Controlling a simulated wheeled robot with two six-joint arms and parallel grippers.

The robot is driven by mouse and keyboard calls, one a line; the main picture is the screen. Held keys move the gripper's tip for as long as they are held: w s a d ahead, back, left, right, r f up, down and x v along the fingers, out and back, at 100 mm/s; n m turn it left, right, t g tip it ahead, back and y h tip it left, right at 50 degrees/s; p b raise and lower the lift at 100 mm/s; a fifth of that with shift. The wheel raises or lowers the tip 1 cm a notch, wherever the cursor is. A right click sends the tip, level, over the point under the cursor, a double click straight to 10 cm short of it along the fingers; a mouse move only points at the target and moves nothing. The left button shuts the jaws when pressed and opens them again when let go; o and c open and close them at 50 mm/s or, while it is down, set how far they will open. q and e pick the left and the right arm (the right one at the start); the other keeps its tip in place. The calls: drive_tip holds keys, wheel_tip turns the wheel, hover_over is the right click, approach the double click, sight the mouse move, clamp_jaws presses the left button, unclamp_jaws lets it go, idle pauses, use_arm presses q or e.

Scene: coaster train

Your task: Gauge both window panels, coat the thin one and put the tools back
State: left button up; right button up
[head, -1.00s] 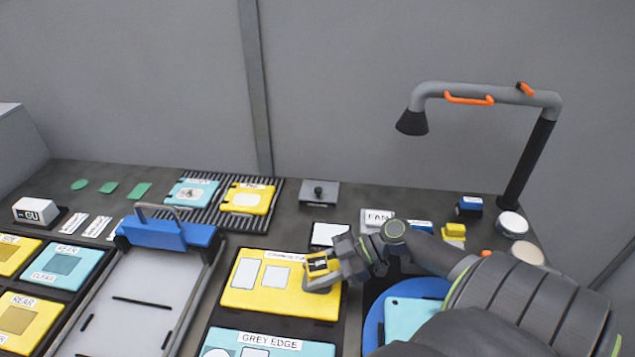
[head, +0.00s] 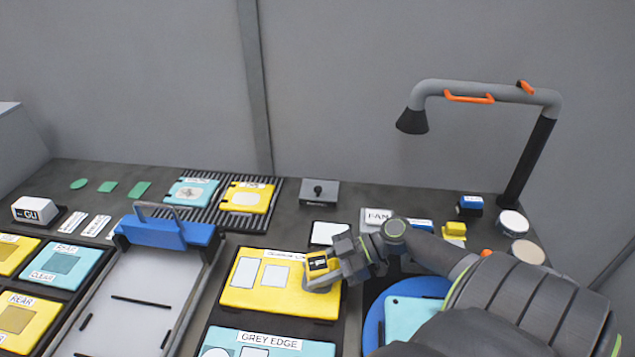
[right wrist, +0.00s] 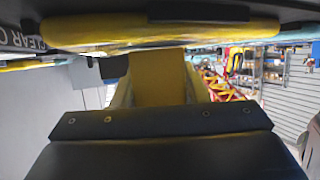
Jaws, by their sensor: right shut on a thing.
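My right gripper (head: 322,272) is shut on a small yellow gauge with a dark display (head: 318,263). It holds the gauge at the right edge of a yellow panel (head: 236,296) that has two pale windows and a white label. In the right wrist view the yellow gauge (right wrist: 157,78) sits between the fingers, close to a yellow panel edge (right wrist: 160,32); I cannot tell whether they touch. A cyan panel labelled GREY EDGE (head: 310,350) lies in front, cut off by the frame. My left gripper is not in view.
A cyan piece (head: 405,318) lies on a blue round plate (head: 374,330), partly behind my right arm. A blue-handled frame (head: 165,232) stands left of the yellow panel. A lamp-like arm (head: 535,150) rises at right. A striped rack (head: 222,208) holds two cards.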

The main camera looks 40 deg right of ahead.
sight(318, 263)
drive_tip(key=shift+f, duration=0.15)
drive_tip(key=o, duration=1.2)
drive_tip(key=shift+r+p, duration=2.15)
drive_tip(key=shift+r, duration=0.85)
